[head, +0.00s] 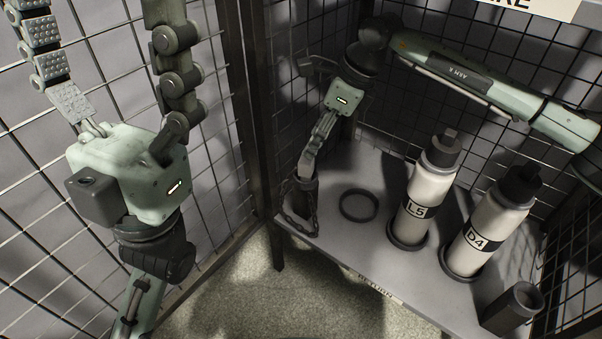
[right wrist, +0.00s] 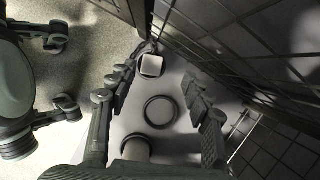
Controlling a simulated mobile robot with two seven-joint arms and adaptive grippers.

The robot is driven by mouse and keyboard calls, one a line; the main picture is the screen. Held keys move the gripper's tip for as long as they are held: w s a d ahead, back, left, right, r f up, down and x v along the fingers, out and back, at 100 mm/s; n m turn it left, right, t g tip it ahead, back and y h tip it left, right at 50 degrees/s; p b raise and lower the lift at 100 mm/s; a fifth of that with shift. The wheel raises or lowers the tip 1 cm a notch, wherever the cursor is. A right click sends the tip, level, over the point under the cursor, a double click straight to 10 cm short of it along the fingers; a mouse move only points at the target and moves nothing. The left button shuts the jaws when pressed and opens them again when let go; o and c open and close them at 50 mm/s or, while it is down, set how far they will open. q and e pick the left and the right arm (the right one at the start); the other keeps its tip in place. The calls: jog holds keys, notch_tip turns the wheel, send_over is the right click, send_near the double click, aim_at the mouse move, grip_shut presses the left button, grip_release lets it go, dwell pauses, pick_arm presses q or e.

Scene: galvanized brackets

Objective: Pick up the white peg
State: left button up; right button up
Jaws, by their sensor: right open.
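In the right wrist view a pale square-topped piece (right wrist: 151,65), which looks like the white peg, stands beyond my right fingertips in a dark square holder. In the head view its pale side (head: 307,164) shows only in part, above the dark holder (head: 303,194) at the shelf's left corner. My right gripper (head: 312,158) points down over it, its open fingers (right wrist: 162,76) apart on either side in the wrist picture. I cannot tell whether they touch it. My left gripper (head: 105,25) is open, empty and raised near the left mesh wall.
The grey shelf (head: 340,240) carries an empty dark ring (head: 358,205), bottle L5 (head: 422,195), bottle D4 (head: 488,225) and an empty-looking dark square holder (head: 513,306) at the right. A dark post (head: 258,120) and mesh walls stand close behind my right gripper.

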aim_at(308, 160)
jog(key=x, duration=0.2)
jog(key=b+x, duration=0.1)
jog(key=x, duration=0.1)
jog(key=s+b+x, duration=0.1)
jog(key=x, duration=0.2)
jog(key=shift+s+d+f, duration=0.1)
jog(key=shift+d+f, duration=0.05)
jog(key=shift+d, duration=0.05)
grip_shut()
